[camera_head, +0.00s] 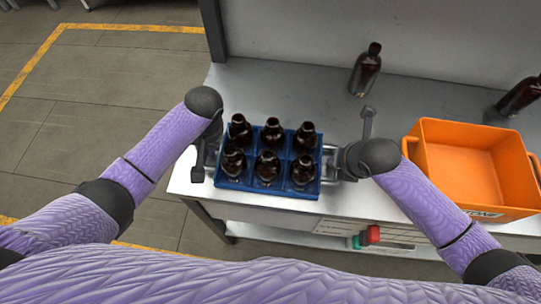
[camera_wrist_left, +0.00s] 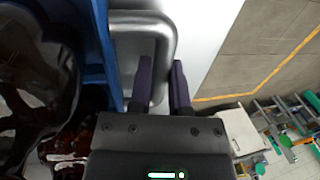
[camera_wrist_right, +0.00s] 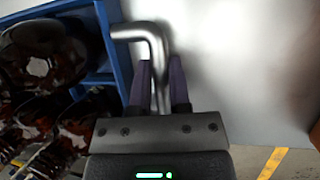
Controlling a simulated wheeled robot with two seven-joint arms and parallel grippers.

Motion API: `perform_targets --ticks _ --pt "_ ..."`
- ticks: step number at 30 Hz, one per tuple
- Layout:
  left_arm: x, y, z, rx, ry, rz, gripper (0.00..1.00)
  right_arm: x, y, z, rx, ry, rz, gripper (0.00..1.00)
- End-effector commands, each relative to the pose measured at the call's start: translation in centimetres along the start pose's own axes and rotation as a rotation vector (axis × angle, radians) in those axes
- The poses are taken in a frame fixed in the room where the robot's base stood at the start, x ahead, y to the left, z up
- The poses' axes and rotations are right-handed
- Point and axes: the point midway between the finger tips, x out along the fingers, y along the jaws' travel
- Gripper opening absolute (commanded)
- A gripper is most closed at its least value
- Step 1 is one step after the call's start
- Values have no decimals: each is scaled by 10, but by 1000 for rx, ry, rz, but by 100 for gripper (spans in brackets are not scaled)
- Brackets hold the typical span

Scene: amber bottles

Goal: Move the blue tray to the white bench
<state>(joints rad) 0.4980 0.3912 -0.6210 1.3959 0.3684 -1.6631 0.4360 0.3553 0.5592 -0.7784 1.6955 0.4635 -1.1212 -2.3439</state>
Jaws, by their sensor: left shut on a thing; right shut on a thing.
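The blue tray (camera_head: 228,184) holds several dark amber bottles (camera_head: 272,132) standing upright in its compartments. It is at the left end of a pale workbench (camera_head: 300,87), close to the front edge; I cannot tell whether it rests on the top or is slightly raised. My left gripper (camera_head: 210,155) is shut on the tray's left metal handle, which also shows in the left wrist view (camera_wrist_left: 165,45). My right gripper (camera_head: 337,161) is shut on the right metal handle, seen in the right wrist view (camera_wrist_right: 158,50) between the fingers.
An orange bin (camera_head: 465,165) stands on the bench to the right of my right gripper. A loose amber bottle (camera_head: 366,72) stands behind the tray, and another (camera_head: 520,97) is at the far right. Open floor (camera_head: 110,90) with yellow lines lies to the left.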

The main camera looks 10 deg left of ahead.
Motion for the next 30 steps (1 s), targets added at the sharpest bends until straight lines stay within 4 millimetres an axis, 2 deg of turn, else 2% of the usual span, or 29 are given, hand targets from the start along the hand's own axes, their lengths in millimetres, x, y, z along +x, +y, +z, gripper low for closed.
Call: perform_targets --ticks 24,30 --pt "-1 0 -1 -1 3 1 0 -1 0 1 0 -3 1 0" --pt "-17 -4 -2 -2 8 0 0 -15 4 8 -1 -8 2 0"
